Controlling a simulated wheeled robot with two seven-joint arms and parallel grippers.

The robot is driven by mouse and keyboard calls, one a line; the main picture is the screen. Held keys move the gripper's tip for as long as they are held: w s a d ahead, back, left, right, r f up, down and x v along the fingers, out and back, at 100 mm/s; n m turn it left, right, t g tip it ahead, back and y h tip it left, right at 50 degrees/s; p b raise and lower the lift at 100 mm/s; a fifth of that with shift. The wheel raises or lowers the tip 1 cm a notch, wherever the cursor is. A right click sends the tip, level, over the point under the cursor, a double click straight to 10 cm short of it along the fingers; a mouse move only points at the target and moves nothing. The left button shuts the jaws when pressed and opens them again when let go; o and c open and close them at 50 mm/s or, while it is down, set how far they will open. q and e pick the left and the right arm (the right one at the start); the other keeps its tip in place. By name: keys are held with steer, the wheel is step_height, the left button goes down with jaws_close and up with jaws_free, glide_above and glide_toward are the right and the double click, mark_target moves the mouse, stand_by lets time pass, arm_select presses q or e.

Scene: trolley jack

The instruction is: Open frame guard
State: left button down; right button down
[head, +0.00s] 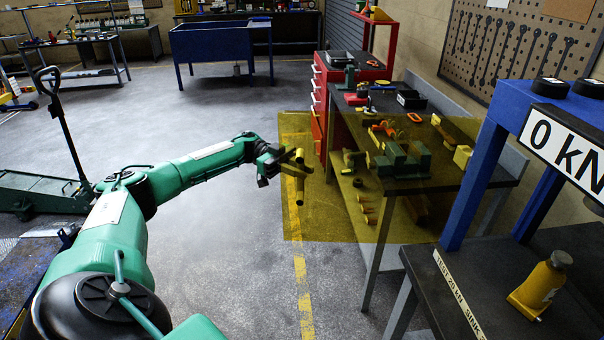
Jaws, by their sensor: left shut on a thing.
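The frame guard (325,222) is a see-through yellow panel that stands upright left of the blue press frame (463,185). Its right part overlaps the workbench in the picture. A yellow bar handle (299,190) sits near its left edge. My left gripper (290,161) reaches in from the left with the arm stretched out, and it is shut on the handle. The fingers partly hide the handle's upper part. My right gripper is not in view.
A workbench (425,185) with a green vise shows behind the panel, and a red tool cabinet (330,75) stands beyond it. A yellow bottle jack (540,288) stands on the press bed at right. A green trolley jack (40,190) is at left. The middle floor is clear.

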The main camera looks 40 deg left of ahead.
arm_select(q)
steer(key=shift+w+a+f, duration=0.1)
steer(key=shift+w+a, duration=0.05)
steer(key=shift+w, duration=0.25)
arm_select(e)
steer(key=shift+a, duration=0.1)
arm_select(q)
steer(key=c, duration=1.4)
jaws_free()
